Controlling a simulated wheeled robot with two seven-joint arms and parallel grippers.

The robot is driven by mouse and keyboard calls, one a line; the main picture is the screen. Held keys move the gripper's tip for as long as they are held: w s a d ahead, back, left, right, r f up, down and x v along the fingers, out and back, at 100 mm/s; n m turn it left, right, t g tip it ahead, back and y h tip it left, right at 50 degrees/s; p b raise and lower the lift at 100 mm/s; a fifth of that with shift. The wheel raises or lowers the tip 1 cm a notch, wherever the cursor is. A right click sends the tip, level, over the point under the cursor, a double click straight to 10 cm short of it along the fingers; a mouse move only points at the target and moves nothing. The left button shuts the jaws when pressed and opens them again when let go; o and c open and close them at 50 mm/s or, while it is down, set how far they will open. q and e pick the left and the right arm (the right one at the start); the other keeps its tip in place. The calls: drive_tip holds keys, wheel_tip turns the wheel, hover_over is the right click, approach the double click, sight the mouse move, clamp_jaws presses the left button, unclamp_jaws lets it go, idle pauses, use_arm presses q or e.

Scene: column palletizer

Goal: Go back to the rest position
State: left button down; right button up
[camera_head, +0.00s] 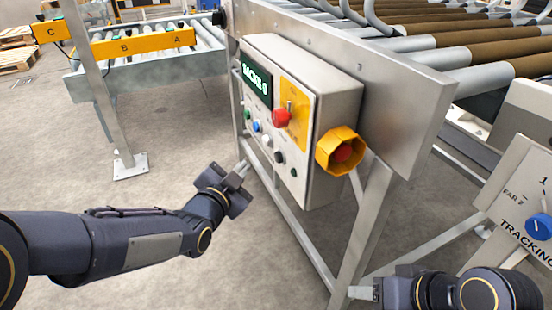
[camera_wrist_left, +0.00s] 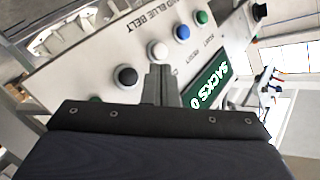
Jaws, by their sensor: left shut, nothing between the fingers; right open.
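My left gripper (camera_head: 241,168) is shut and empty, a little to the left of the control box's button panel (camera_head: 270,122). It also shows in the left wrist view (camera_wrist_left: 160,82), its shut fingers pointing toward the panel's row of buttons; I cannot tell whether they touch it. The left arm comes in from the left, low over the floor. My right gripper (camera_head: 364,292) is at the bottom, beside the stand's leg. Its fingers are small in the picture and partly cut by the bottom area, and it is open with nothing seen in it.
The control box has a green display (camera_head: 256,86), a red knob (camera_head: 281,118) and a yellow-shrouded red button (camera_head: 341,151). A roller conveyor (camera_head: 470,52) stands behind it. A panel with a blue knob (camera_head: 539,226) is at the right. Floor (camera_head: 150,195) at left is clear.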

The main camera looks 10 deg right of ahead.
idle(0.6)
use_arm(q)
drive_tip(key=s+a+f+n+g+y, duration=0.1)
drive_tip(key=s+a+n+g, duration=0.1)
drive_tip(key=s+a+n, duration=0.35)
drive_tip(key=s+a+f+n+g+y, duration=0.1)
drive_tip(key=s+a+n+g+y, duration=0.15)
drive_tip(key=a, duration=0.55)
drive_tip(key=s+a+f+n+g, duration=0.2)
drive_tip(key=s+a+n, duration=0.1)
drive_tip(key=s, duration=0.7)
drive_tip(key=s+a+f+n+g, duration=0.2)
drive_tip(key=s+a+n, duration=0.15)
drive_tip(key=s, duration=0.65)
wheel_tip(320, 180, up, 32)
drive_tip(key=d+p, duration=0.1)
drive_tip(key=p, duration=3)
drive_tip(key=shift+s+f, duration=0.15)
drive_tip(key=shift+f, duration=0.1)
drive_tip(key=shift+g, duration=0.25)
